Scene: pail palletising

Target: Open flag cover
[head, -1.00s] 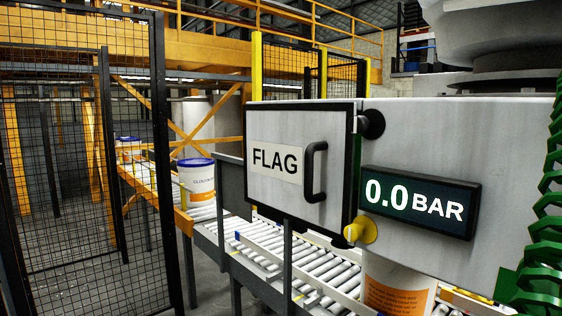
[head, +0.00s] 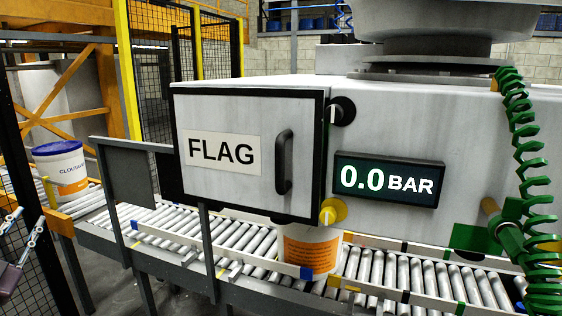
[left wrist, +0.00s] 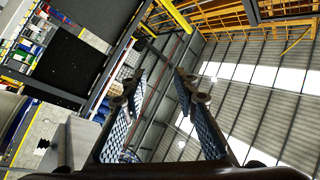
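The flag cover (head: 240,185) is a grey panel in a black frame with a FLAG label and a black upright handle (head: 284,162) on its right side. It sits on the front of a grey housing (head: 430,120) and looks shut. My left gripper (head: 22,222) shows at the left edge of the head view, well left of the cover and apart from it. In the left wrist view its two fingers (left wrist: 160,88) stand apart with nothing between them. My right gripper is not in view.
A 0.0 BAR display (head: 388,180), a black knob (head: 343,110) and a yellow knob (head: 332,211) are beside the cover. A roller conveyor (head: 170,222) runs below, with a white and blue pail (head: 62,172) at left and another pail (head: 308,250) under the housing. A green coiled hose (head: 530,160) hangs at right.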

